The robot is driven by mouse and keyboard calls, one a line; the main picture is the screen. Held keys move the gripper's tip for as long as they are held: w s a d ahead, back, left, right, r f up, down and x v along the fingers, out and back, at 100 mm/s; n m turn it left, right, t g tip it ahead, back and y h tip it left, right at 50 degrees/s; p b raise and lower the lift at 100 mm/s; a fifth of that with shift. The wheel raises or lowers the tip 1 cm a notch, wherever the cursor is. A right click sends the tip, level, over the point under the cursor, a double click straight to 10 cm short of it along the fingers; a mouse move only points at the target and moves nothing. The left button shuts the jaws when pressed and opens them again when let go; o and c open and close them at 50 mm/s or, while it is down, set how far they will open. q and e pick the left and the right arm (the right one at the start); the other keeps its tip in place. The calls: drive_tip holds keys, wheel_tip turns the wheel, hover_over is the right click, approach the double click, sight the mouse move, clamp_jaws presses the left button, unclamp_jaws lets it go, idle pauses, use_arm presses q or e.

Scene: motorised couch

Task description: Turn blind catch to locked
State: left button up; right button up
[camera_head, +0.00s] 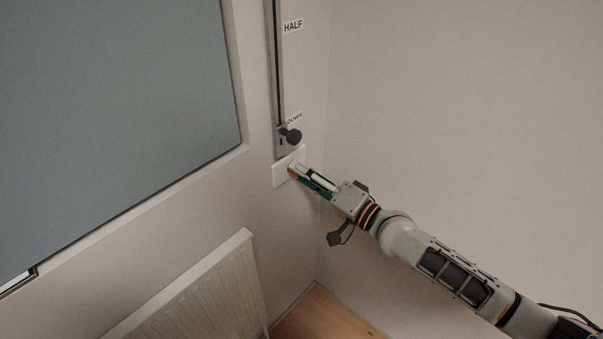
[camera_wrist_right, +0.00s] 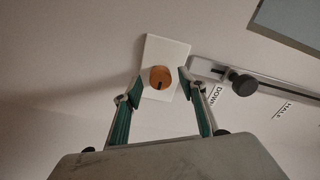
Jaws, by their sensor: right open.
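A round orange-brown knob (camera_wrist_right: 160,77) with a dark mark sits on a white wall plate (camera_wrist_right: 168,52), which also shows in the head view (camera_head: 280,175). I take this knob to be the blind catch. No lettering is readable on the plate. My right gripper (camera_wrist_right: 160,86) is open, with its two green-sided fingers on either side of the knob in the right wrist view; whether they touch it I cannot tell. In the head view the right gripper (camera_head: 296,172) reaches the plate and mostly covers the knob. My left gripper is not in view.
The black knob is by DOWN. A grey blind (camera_head: 110,110) fills the left. A white radiator (camera_head: 200,300) stands below.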

drive_tip(key=v, duration=1.1)
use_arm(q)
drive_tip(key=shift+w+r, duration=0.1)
use_arm(e)
drive_tip(key=s+a+r+n+h+p, duration=0.1)
drive_tip(key=s+a+n+h+p, duration=0.1)
drive_tip(key=s+n+p, duration=0.35)
use_arm(q)
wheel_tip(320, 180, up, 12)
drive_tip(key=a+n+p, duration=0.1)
drive_tip(key=p, duration=1)
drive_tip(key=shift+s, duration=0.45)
use_arm(e)
drive_tip(key=s+d+f+n+g+h, duration=0.1)
drive_tip(key=s+d+f+h, duration=0.3)
drive_tip(key=s, duration=0.6)
drive_tip(key=s+d+f+n+g+h, duration=0.1)
drive_tip(key=s+d+f+g+h, duration=0.1)
drive_tip(key=s+d+f+h, duration=0.3)
drive_tip(key=s+d+f, duration=0.3)
drive_tip(key=s+f, duration=0.2)
drive_tip(key=shift+f, duration=0.3)
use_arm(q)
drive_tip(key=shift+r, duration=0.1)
use_arm(e)
drive_tip(key=shift+d+n, duration=0.1)
drive_tip(key=shift+n, duration=0.15)
